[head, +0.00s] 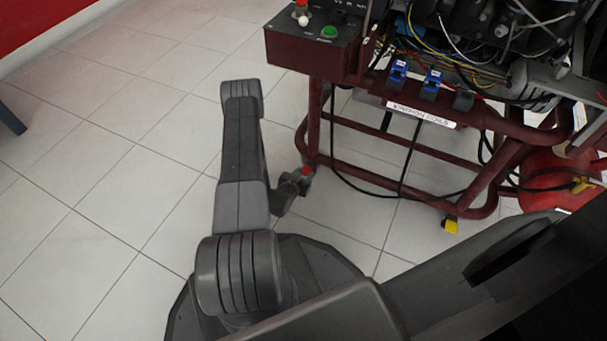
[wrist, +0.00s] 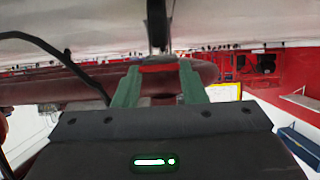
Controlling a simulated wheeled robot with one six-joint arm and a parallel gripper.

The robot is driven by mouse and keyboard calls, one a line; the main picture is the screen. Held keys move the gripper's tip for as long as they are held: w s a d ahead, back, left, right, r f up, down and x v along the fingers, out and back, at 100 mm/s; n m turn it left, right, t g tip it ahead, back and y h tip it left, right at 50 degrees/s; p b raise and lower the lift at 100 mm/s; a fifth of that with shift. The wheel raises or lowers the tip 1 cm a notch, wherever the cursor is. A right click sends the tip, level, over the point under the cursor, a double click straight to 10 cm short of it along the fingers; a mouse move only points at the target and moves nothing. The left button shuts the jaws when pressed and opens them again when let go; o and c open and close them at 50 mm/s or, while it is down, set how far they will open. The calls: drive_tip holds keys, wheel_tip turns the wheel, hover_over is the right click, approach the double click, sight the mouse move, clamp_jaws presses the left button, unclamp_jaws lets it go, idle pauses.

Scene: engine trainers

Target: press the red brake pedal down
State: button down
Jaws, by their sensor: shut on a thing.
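The red brake pedal (wrist: 160,68) shows in the wrist view as a short red bar between the tips of my gripper's green fingers (wrist: 159,76). My gripper is shut on it. A dark upright part stands just beyond the pedal. In the head view a small red piece (head: 308,170), likely the same pedal, is low at the left leg of the engine trainer (head: 312,118). My dark wrist reaches to it there. The fingers are too small to make out in the head view. I cannot tell how far down the pedal is.
The trainer's dark red tube frame (head: 420,190) stands right of my arm, with black cables (head: 345,180) hanging from it. A red round tank (head: 550,172) is at the right. A yellow-marked foot (head: 450,225) is on the floor. The tiled floor (head: 100,190) at left is clear.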

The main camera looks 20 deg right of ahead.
drive_tip(key=shift+a+f+t+h, duration=0.1)
drive_tip(key=shift+f+t+h, duration=0.4)
drive_tip(key=shift+f, duration=0.1)
drive_tip(key=c, duration=0.9)
unclamp_jaws()
drive_tip(key=shift+s+a, duration=0.1)
